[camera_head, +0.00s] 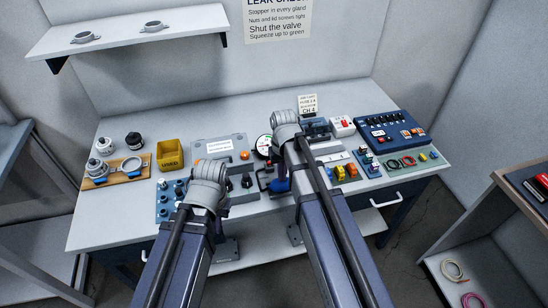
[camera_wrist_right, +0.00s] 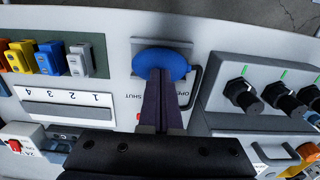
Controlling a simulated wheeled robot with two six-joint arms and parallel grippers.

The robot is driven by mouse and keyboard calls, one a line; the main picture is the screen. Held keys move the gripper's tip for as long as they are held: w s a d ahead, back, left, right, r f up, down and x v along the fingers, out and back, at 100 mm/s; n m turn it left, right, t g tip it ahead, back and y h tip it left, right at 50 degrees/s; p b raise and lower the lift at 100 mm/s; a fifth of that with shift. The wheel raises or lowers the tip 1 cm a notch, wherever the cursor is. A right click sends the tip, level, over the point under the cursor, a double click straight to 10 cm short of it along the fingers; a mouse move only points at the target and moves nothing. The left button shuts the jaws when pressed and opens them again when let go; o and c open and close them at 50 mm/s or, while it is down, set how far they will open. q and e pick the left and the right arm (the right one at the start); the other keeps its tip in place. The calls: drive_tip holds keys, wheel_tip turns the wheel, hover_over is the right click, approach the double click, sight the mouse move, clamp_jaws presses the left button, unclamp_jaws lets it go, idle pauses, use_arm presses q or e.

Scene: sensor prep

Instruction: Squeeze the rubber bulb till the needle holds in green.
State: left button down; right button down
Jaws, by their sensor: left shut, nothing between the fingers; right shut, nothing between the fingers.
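A blue oval rubber bulb (camera_wrist_right: 163,60) sits on a grey plate in the right wrist view, beside a label reading OPEN and SHUT. In the head view the bulb (camera_head: 280,186) is partly covered by my right arm. The round gauge (camera_head: 264,144) stands behind it; its needle is too small to read. My right gripper (camera_wrist_right: 162,76) is shut and empty, its fingertips overlapping the bulb's lower edge; whether they touch it I cannot tell. My left gripper (camera_head: 207,186) is over the front left of the bench, shut, with its fingertips hidden by the wrist.
A grey case (camera_head: 222,146), a yellow bin (camera_head: 169,154) and a wooden board with fittings (camera_head: 97,181) are on the left. A blue instrument (camera_head: 390,132) and a green mat with cable loops (camera_head: 405,163) are on the right.

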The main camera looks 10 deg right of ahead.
drive_tip(key=shift+f+b, duration=0.7)
drive_tip(key=shift+f, duration=0.05)
drive_tip(key=shift+r, duration=0.15)
idle(0.5)
wheel_tip(320, 180, up, 7)
drive_tip(key=p, duration=0.7)
idle(0.7)
wheel_tip(320, 180, down, 4)
drive_tip(key=b, duration=0.4)
drive_tip(key=shift+f, duration=0.2)
idle(0.6)
